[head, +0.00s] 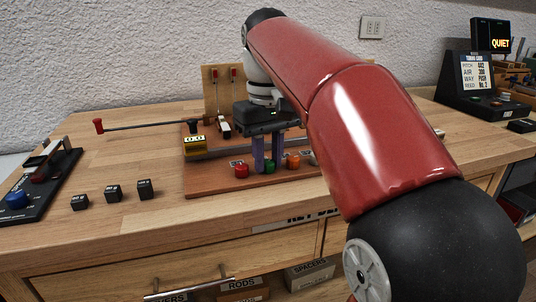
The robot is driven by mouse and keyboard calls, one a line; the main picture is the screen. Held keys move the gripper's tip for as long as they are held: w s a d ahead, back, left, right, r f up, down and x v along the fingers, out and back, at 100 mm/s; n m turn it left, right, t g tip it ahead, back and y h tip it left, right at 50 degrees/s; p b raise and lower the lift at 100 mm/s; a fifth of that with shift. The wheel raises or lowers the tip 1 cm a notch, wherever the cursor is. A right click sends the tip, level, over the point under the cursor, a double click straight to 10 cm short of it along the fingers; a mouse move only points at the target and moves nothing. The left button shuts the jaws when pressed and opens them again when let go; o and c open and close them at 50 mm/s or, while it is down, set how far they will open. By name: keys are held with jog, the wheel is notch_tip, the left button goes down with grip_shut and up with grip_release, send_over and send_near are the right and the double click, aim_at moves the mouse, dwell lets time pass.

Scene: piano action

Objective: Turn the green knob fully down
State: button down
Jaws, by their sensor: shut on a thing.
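The green knob (269,167) sits low at the front of a brown board (215,187) on the workbench. My gripper (265,164) points down over it, with its two fingers around the knob and shut on it. The fingers hide much of the knob, so its turned position cannot be told. A red knob (241,171) is to its left and an orange knob (293,162) to its right, both close to the fingers.
A rod with a red end (98,126) reaches left over the bench. Several black blocks (113,192) stand at the front left, beside a black panel with a blue knob (17,199). A yellow block (195,144) is on the board. The bench's middle left is clear.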

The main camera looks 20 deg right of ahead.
jog(key=n, duration=1)
jog(key=shift+r+n, duration=0.1)
jog(key=shift+n, duration=0.3)
jog(key=c, duration=2.2)
grip_release()
jog(key=c, duration=2.2)
grip_release()
jog(key=c, duration=1.2)
grip_release()
